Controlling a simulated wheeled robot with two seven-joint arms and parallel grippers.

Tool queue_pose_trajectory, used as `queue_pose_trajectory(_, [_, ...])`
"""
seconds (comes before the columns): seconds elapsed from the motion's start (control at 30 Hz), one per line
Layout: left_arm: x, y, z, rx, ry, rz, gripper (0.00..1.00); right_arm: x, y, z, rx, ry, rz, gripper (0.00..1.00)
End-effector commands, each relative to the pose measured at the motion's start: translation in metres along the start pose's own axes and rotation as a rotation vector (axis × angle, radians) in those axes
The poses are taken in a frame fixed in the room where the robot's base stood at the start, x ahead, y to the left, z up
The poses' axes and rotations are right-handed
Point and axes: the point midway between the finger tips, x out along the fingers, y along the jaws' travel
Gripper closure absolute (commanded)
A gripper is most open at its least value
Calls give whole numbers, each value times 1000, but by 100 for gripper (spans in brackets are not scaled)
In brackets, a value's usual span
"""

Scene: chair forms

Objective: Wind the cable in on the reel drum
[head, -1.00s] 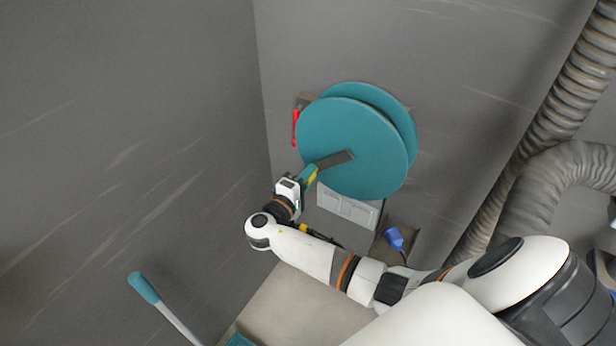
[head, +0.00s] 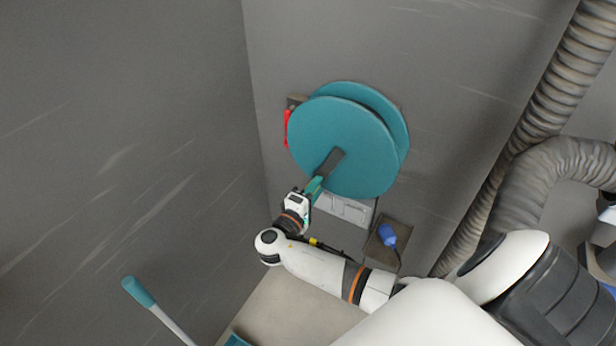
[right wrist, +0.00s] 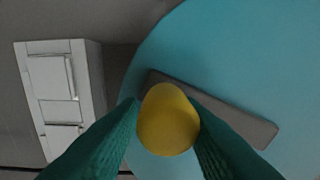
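The reel drum (head: 360,150) is a pair of large teal discs on the grey wall; its front disc also fills the right of the right wrist view (right wrist: 240,50). A dark crank arm (head: 331,161) slants down and left from the disc's middle; it shows in the right wrist view (right wrist: 235,117). My right gripper (head: 314,187) is at the crank's outer end. Its teal fingers are shut on the yellow crank knob (right wrist: 168,122), one on each side. The blue cable plug (head: 388,235) is right of and below the reel. Cable between the discs is hidden. My left gripper is out of view.
A white wall panel (head: 345,208) sits just below the reel; it is also in the right wrist view (right wrist: 60,88). A red part (head: 287,127) is at the reel's left edge. A ribbed grey duct (head: 535,125) runs along the right. A teal-ended stick (head: 139,291) stands lower left.

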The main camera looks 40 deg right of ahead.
Motion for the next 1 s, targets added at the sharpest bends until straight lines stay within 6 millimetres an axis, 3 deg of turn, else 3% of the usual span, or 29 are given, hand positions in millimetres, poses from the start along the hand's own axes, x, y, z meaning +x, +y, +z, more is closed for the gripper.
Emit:
queue_pose_trajectory(0.27, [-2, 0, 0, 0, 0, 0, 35, 0, 0, -4, -1, 0, -1, 68])
queue_pose_trajectory(0.6, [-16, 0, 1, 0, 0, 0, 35, 0, 8, -44, -1, -1, -1, 68])
queue_pose_trajectory(0.83, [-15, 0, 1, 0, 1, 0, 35, 0, 9, -46, 1, -1, -1, 68])
queue_pose_trajectory(0.87, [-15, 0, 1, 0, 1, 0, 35, 0, 9, -45, 1, -1, -1, 66])
queue_pose_trajectory(1.0, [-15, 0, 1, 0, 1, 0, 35, 0, 9, -45, 1, -1, -1, 43])
